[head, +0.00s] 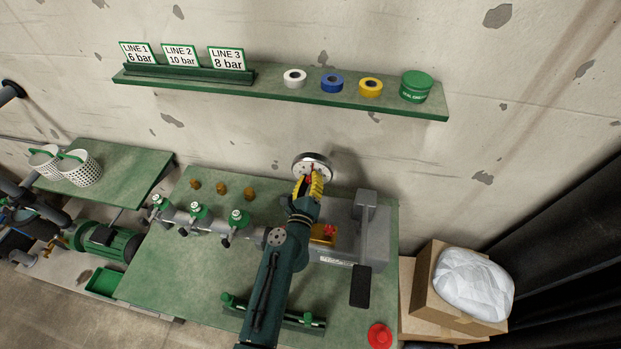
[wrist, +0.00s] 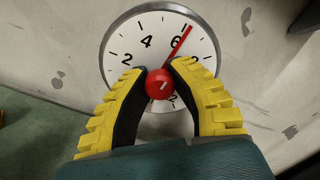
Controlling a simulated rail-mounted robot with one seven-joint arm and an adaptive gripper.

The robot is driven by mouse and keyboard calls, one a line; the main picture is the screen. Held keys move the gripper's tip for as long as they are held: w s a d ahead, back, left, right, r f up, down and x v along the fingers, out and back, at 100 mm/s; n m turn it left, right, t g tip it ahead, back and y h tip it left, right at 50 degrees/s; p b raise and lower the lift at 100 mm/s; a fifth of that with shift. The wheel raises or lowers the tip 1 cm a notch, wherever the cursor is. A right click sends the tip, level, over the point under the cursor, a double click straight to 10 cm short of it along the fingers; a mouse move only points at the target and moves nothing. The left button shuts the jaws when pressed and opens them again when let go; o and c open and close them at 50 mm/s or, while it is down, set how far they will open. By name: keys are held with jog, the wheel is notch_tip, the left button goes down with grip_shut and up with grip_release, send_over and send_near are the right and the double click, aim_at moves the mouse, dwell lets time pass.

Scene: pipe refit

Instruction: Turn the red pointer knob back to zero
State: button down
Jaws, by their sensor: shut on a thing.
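The red pointer knob (wrist: 160,84) is a round red ball with a short white mark, at the middle of a white dial gauge (wrist: 125,38) in the wrist view. The gauge's thin red needle (wrist: 180,41) points up and right, close to the 6. My gripper (wrist: 159,72) has yellow ribbed fingers with dark pads, one on each side of the knob, and is shut on it. In the head view the gauge (head: 312,158) stands against the wall at the back of the green bench. My gripper (head: 309,180) reaches it there and hides its lower part.
A green shelf (head: 290,92) with signs, tape rolls and a green tin hangs above. Several green-topped valves (head: 198,211) stand left of my arm. A grey machine (head: 365,230) stands close on the right. A red button (head: 380,335) is at the front right.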

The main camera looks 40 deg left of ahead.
jog(key=n, duration=1.3)
jog(key=shift+n+p, duration=0.35)
jog(key=shift+n, duration=0.05)
jog(key=n+p, duration=0.1)
jog(key=n, duration=0.6)
jog(key=shift+r, duration=0.1)
jog(key=n+p, duration=0.1)
jog(key=n, duration=0.5)
jog(key=shift+n, duration=0.4)
jog(key=c, duration=0.8)
grip_release()
jog(key=shift+c, duration=0.2)
